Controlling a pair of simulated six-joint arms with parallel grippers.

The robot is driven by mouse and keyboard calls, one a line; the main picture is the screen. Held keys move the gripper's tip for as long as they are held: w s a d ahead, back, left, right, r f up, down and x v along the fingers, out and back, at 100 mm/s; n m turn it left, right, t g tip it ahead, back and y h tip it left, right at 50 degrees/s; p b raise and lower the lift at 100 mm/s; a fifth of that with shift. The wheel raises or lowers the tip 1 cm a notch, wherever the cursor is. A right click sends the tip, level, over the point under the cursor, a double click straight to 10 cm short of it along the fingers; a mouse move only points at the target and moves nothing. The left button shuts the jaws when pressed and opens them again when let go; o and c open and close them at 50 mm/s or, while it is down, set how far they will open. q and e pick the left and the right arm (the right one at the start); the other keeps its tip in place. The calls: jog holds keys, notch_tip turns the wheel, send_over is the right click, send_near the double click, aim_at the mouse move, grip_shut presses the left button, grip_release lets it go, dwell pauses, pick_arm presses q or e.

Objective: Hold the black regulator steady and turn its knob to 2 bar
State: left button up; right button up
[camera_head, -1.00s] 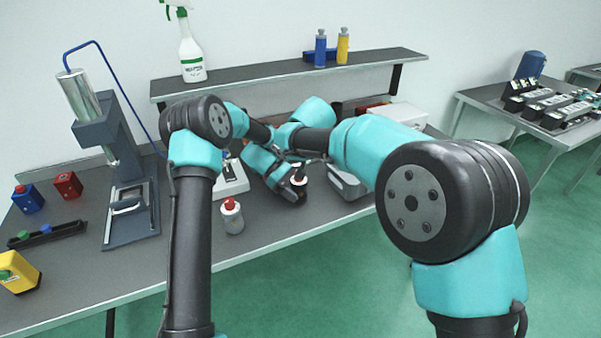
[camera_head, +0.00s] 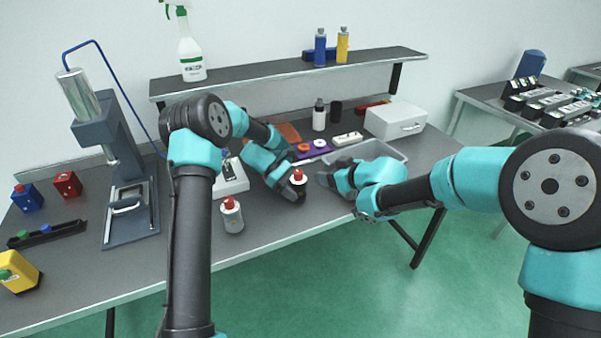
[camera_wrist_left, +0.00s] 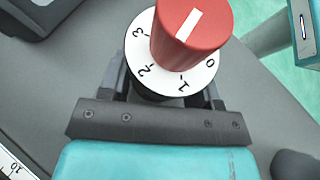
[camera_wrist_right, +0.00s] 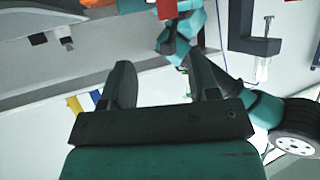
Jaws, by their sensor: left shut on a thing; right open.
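The black regulator (camera_head: 300,192) stands near the front edge of the bench, with a red knob (camera_head: 298,175) on top. My left gripper (camera_head: 296,190) is shut around its body. In the left wrist view the knob (camera_wrist_left: 190,30) sits over a white dial (camera_wrist_left: 135,62) marked 0, 1, 2, 3. A white line on the knob's top slants toward the upper right; which number it indicates I cannot tell. My right gripper (camera_head: 326,178) is open and empty, just right of the regulator and apart from it. Its two spread fingers show in the right wrist view (camera_wrist_right: 163,80).
A grey regulator with a red knob (camera_head: 232,216) stands left of my left gripper. A grey tray (camera_head: 398,154) lies behind my right gripper, with a white case (camera_head: 396,120) beyond. A press (camera_head: 125,150) stands at the left. A shelf (camera_head: 290,68) spans the back.

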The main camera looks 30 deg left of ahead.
aim_at(299, 172)
jog(key=shift+s+d+n+g+y, duration=0.3)
jog(key=shift+s+d+n+y, duration=0.1)
jog(key=shift+s, duration=0.1)
jog(key=shift+a, duration=0.15)
jog(key=x, duration=1.2)
jog(key=shift+w+f, duration=0.1)
jog(key=c, duration=0.9)
